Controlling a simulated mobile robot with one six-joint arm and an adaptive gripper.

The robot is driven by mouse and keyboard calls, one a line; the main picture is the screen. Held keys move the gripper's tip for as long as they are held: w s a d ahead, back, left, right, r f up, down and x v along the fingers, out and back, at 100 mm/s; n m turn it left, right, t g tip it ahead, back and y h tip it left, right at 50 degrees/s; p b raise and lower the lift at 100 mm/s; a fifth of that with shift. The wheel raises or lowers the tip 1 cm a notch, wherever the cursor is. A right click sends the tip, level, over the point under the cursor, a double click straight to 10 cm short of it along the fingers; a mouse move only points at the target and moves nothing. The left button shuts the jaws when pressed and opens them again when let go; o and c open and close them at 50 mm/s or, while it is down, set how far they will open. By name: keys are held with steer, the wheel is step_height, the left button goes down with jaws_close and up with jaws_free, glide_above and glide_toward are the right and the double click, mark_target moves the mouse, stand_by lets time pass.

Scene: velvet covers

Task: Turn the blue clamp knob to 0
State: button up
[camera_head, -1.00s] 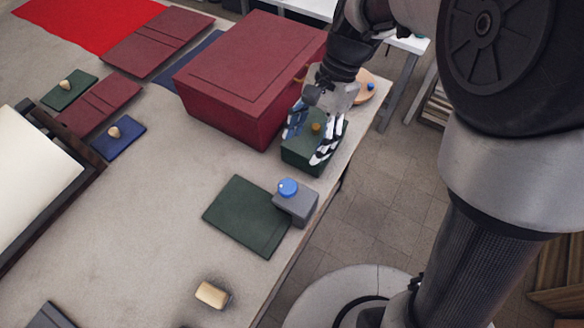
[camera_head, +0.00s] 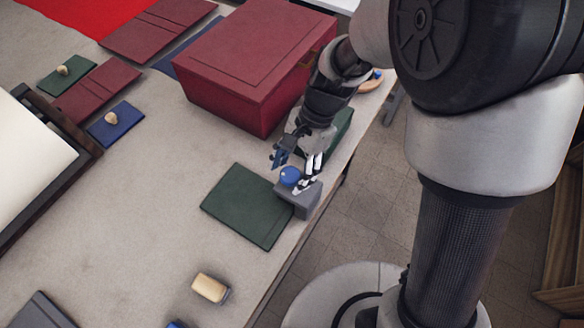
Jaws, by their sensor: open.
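The blue clamp knob (camera_head: 290,177) sits on top of a grey clamp block (camera_head: 299,201) at the table's right edge. The block overlaps the corner of a dark green cover (camera_head: 247,207). My gripper (camera_head: 291,174) is open, with its fingers pointing down around or just above the knob. One finger is at the knob's left rear and the other at its right. I cannot tell whether they touch it. Any mark or scale on the knob is too small to read.
A large dark red box (camera_head: 255,65) stands behind my gripper. A green box (camera_head: 342,125) is partly hidden by my arm. A wooden-topped block (camera_head: 210,288) lies at the front. The table left of the green cover is clear.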

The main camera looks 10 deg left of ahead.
steer(key=c, duration=1)
steer(key=shift+c, duration=0.2)
steer(key=shift+n+p, duration=0.3)
steer(key=n+h+p, duration=0.1)
steer(key=n+p, duration=0.1)
steer(key=shift+a+r+n+g, duration=0.1)
steer(key=shift+r+n+g, duration=0.05)
steer(key=shift+n+g, duration=0.25)
steer(key=n+h+p, duration=0.1)
steer(key=n, duration=0.1)
steer(key=n+p, duration=0.1)
steer(key=n, duration=0.1)
steer(key=shift+w+a+n+h+p, duration=0.1)
steer(key=shift+n+h+p, duration=0.2)
steer(key=shift+h, duration=0.1)
steer(key=n+h+p, duration=0.1)
steer(key=n, duration=0.2)
steer(key=n+h+p, duration=0.1)
steer(key=n, duration=0.2)
steer(key=shift+a, duration=0.2)
steer(key=n+t+h, duration=0.1)
steer(key=n, duration=0.2)
steer(key=n+t+h+p, duration=0.1)
steer(key=n, duration=0.2)
steer(key=shift+s+a+n+p, duration=0.1)
steer(key=shift+s+n+p, duration=0.1)
steer(key=shift+n+p, duration=0.15)
steer(key=shift+n, duration=0.25)
